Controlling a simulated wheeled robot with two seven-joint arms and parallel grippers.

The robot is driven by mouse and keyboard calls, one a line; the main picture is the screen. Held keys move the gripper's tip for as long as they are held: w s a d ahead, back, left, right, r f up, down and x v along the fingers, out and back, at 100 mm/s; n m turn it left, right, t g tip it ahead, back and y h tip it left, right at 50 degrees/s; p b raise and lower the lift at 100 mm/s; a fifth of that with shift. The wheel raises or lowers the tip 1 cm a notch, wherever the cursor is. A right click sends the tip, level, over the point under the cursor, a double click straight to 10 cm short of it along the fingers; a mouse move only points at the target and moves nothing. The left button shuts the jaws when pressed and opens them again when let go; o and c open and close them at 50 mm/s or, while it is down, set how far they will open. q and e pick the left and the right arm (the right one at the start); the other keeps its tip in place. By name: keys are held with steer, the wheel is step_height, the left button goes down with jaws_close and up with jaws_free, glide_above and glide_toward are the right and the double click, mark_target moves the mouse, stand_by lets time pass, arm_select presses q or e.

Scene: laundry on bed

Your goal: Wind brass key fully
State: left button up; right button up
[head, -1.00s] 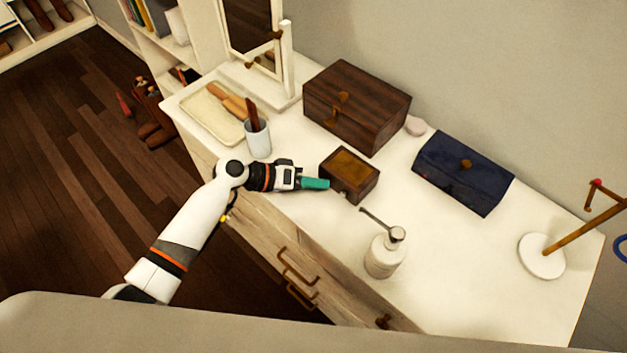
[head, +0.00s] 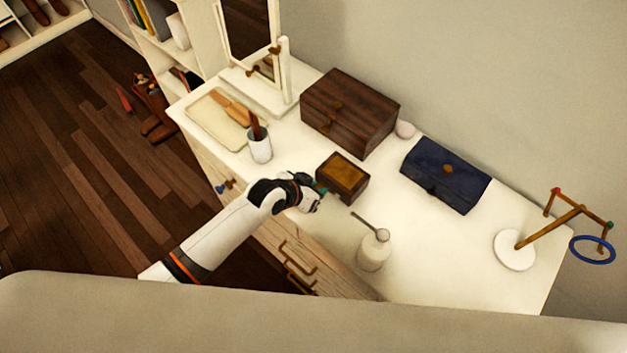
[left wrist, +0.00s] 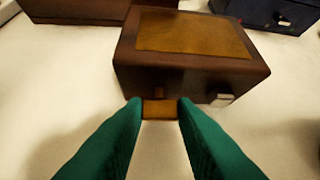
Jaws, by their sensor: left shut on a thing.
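A small dark wooden box (head: 342,176) with a brass-coloured top panel stands on the white dresser top. In the left wrist view the box (left wrist: 190,52) shows its near side, with a flat brass key (left wrist: 160,109) sticking out of it. My left gripper (head: 321,191) is at the near side of the box. Its green fingertips (left wrist: 160,110) are shut on the brass key, one on each side. In the head view the key is hidden by the gripper. My right gripper is not in view.
A larger wooden chest (head: 350,108), a navy pouch (head: 446,174), a cup (head: 260,146) and a tray (head: 215,118) surround the box. A stand (head: 514,250) is at right.

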arm_select(q)
steer(key=shift+d+y+p, duration=0.1)
steer(key=shift+y+p, duration=0.2)
steer(key=shift+p, duration=0.1)
steer(key=shift+m+t, duration=0.3)
steer(key=o, duration=0.7)
steer(key=shift+s, duration=0.1)
steer(key=b+v, duration=0.1)
steer(key=v, duration=1.1)
steer(key=shift+d, duration=0.1)
